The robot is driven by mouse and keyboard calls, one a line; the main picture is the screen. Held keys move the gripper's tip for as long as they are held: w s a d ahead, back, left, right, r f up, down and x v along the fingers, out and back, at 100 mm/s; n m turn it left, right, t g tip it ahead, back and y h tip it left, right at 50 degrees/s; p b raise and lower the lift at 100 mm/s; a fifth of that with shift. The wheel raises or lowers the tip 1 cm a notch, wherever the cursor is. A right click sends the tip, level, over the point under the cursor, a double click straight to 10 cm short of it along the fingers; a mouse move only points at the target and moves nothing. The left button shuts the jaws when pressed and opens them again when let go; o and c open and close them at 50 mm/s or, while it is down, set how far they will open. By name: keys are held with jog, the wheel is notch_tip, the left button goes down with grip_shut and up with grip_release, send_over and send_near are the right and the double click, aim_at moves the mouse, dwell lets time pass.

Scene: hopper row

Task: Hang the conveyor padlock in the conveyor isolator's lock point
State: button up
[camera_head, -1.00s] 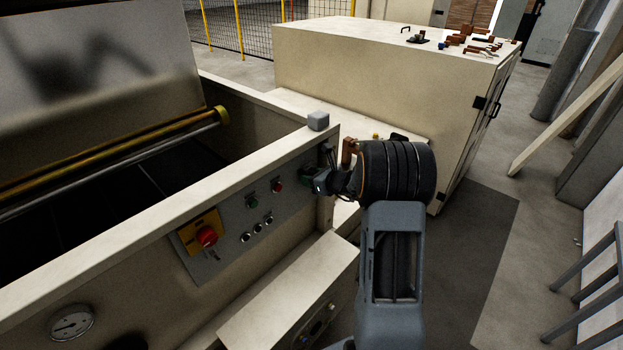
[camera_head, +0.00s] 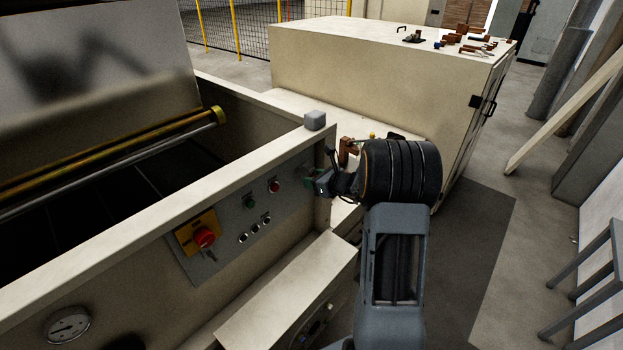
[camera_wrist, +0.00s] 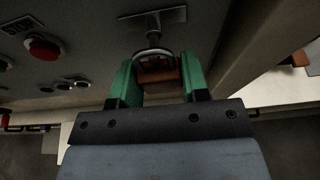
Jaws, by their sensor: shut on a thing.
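My gripper (camera_wrist: 160,85) is shut on a brown padlock (camera_wrist: 160,76), its green fingers on either side of the body. The shackle (camera_wrist: 141,56) arches toward the panel. A metal lock point (camera_wrist: 153,30) sticks out from a plate on the panel, just beyond the shackle. They overlap in the wrist view; I cannot tell whether the shackle passes through it. In the head view my gripper (camera_head: 318,184) is at the panel's right end, and the padlock cannot be made out there. A red and yellow rotary switch (camera_head: 203,237) sits at the panel's lower left.
A red button (camera_head: 274,186) and a green button (camera_head: 249,202) are on the panel near my gripper; the red one also shows in the wrist view (camera_wrist: 43,48). A grey block (camera_head: 315,120) sits on the rim above. A cream cabinet (camera_head: 370,70) with loose items stands behind.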

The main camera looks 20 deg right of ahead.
jog(key=shift+s+d, duration=0.25)
jog(key=shift+s, duration=0.2)
dwell(0.3)
jog(key=shift+s+d, duration=0.35)
jog(key=shift+s, duration=0.5)
dwell(0.4)
jog(key=o, duration=0.5)
jog(key=c, duration=0.4)
jog(key=shift+c, duration=0.2)
